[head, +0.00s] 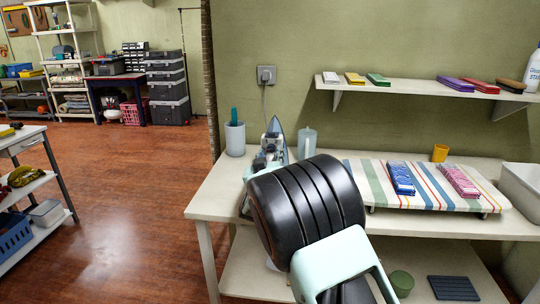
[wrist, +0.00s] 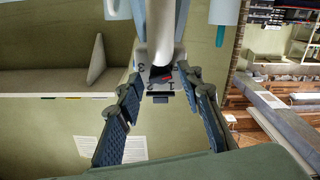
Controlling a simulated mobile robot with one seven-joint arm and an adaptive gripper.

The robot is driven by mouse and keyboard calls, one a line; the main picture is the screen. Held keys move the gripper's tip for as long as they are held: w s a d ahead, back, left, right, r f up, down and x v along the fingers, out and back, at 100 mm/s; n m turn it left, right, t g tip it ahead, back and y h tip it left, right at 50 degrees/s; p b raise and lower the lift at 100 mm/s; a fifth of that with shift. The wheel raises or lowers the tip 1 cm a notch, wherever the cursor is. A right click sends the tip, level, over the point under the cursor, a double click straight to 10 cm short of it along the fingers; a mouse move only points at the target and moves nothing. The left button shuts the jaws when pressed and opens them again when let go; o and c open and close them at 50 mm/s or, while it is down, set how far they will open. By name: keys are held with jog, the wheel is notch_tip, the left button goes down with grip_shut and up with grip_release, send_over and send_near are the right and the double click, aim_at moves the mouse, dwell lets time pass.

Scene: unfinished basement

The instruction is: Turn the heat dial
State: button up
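A light blue and grey iron (head: 272,140) stands on the left end of the worktable, partly hidden behind my black wrist. In the wrist view, the heat dial (wrist: 161,77) appears as a small grey piece with numerals around it and a red mark. It sits below a pale column of the iron (wrist: 160,30). My gripper (wrist: 160,88) has its two blue ridged fingers spread, one to each side of the dial area. I see gaps beside the dial, and contact cannot be made out.
The worktable (head: 212,200) also holds a tool cup (head: 235,138), a pale jug (head: 307,142), and a striped board (head: 430,202) with two folded cloths. A wall shelf (head: 430,91) runs above. Open wooden floor lies to the left.

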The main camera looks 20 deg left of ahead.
grip_shut()
jog(key=shift+f+m+b, duration=0.2)
jog(key=shift+m+b, duration=0.5)
jog(key=shift+b, duration=0.3)
jog(key=shift+r+m+b, duration=0.15)
jog(key=shift+m+b, duration=0.55)
jog(key=shift+m, duration=0.1)
jog(key=shift+o, duration=1.1)
grip_release()
jog(key=shift+s, duration=0.15)
jog(key=v, duration=1.1)
jog(key=shift+s, duration=0.35)
jog(key=shift+d, duration=0.1)
